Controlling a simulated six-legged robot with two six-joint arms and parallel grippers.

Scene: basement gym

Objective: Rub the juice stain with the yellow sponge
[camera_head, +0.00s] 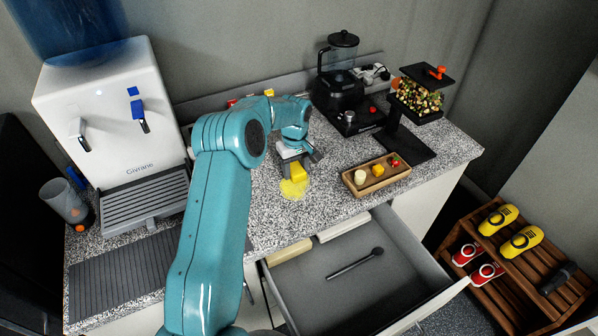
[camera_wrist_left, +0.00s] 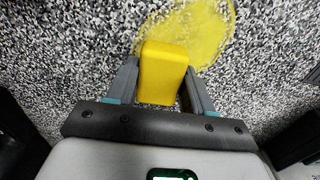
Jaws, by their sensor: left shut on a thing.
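The yellow sponge (camera_head: 297,172) is held between the fingers of my left gripper (camera_head: 295,160), which reaches down over the speckled counter. In the left wrist view the sponge (camera_wrist_left: 162,72) is a yellow block between the two grey fingers of the left gripper (camera_wrist_left: 160,85). The juice stain (camera_head: 293,188) is a flat yellow patch on the counter. In the wrist view the stain (camera_wrist_left: 205,30) spreads beyond the sponge's far end, and the sponge overlaps its near edge. I cannot tell whether the sponge touches the counter. My right gripper is not in view.
A wooden tray (camera_head: 376,178) with small food pieces sits right of the stain. A black blender (camera_head: 343,90) and a black stand (camera_head: 405,135) stand behind it. A water dispenser (camera_head: 110,115) stands at left. An open drawer (camera_head: 350,285) holding a dark spoon juts out below the counter.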

